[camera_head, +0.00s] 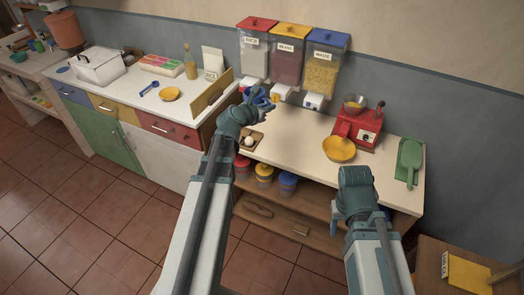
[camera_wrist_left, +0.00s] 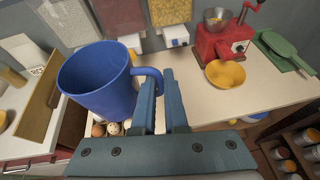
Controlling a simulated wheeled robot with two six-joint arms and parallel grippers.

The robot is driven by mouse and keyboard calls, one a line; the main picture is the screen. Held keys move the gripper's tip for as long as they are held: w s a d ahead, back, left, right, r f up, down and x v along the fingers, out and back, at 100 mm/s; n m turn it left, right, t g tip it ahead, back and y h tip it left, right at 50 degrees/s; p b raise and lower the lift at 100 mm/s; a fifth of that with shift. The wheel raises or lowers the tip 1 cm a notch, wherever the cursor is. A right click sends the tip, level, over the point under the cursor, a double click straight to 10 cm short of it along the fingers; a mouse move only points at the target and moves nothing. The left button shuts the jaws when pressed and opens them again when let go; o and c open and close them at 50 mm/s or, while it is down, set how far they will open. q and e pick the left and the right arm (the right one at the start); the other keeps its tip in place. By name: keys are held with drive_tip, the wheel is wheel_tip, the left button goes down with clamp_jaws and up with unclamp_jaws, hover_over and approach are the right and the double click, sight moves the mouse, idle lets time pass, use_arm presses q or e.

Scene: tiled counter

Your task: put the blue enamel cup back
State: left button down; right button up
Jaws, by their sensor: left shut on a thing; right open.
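The blue enamel cup (camera_wrist_left: 98,82) is large in the left wrist view, with its opening up and slightly tilted. Its handle (camera_wrist_left: 150,76) lies between the fingers of my left gripper (camera_wrist_left: 159,95), which is shut on it. In the head view the cup (camera_head: 259,97) is partly hidden by my left gripper (camera_head: 257,108). It appears above the left end of the cream counter, in front of the dispensers. My right gripper (camera_head: 350,222) is low at the counter's front edge, away from the cup; its fingers are hard to make out and it holds nothing visible.
A box with eggs (camera_wrist_left: 113,128) sits below the cup. Dispensers (camera_head: 289,52) hang on the wall behind. A wooden panel (camera_head: 212,96) stands to the left. A red grinder (camera_head: 357,125), yellow bowl (camera_head: 339,149) and green scoop (camera_head: 409,160) are at right. The counter's middle (camera_head: 294,142) is clear.

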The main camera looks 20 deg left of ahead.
use_arm(q)
drive_tip(key=s+d+f+h+b, duration=0.1)
drive_tip(key=s+d+f+b, duration=0.1)
drive_tip(key=f+b, duration=1)
drive_tip(key=s+d+f+m+b, duration=0.1)
drive_tip(key=s+d+f+b, duration=0.2)
drive_tip(key=f+b, duration=0.8)
drive_tip(key=shift+s+d+f+m+h+b, duration=0.2)
drive_tip(key=shift+s+f+m+h+b, duration=0.15)
drive_tip(key=shift+s+f, duration=0.25)
drive_tip(key=shift+w, duration=0.1)
